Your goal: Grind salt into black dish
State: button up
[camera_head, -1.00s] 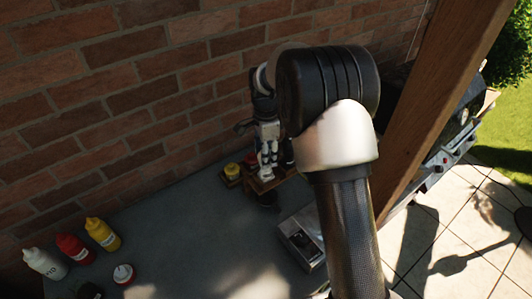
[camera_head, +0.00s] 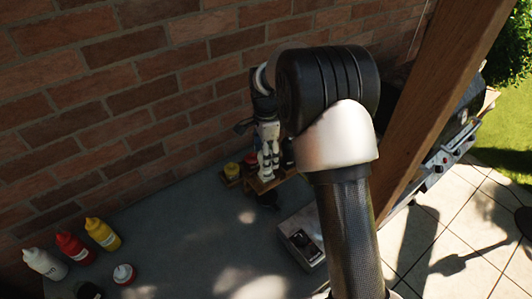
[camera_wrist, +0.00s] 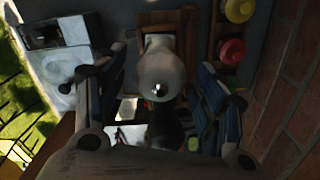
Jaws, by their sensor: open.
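My gripper (camera_head: 268,165) points down over the wooden stand (camera_head: 262,185) near the brick wall. In the wrist view my gripper (camera_wrist: 162,78) is open, with one finger on each side of a pale, rounded grinder top (camera_wrist: 160,72) with a shiny knob. The grinder stands between the fingers; I cannot tell whether they touch it. Its lower body is hidden. A dark round thing (camera_head: 267,200) sits in front of the stand; it may be the black dish, but I cannot tell.
White, red and yellow squeeze bottles (camera_head: 70,247) and a small red-and-white jar (camera_head: 124,274) stand on the grey table at left. A yellow-topped jar (camera_head: 232,171) is beside the stand. A metal box (camera_head: 303,242) lies at right. The table's middle is clear.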

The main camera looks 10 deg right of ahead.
notch_tip(320, 180, up, 12)
dwell(0.6)
notch_tip(320, 180, up, 5)
jog(key=n+p, duration=0.9)
jog(key=n, duration=0.9)
notch_tip(320, 180, down, 17)
jog(key=shift+f, duration=0.1)
jog(key=shift+c, duration=0.4)
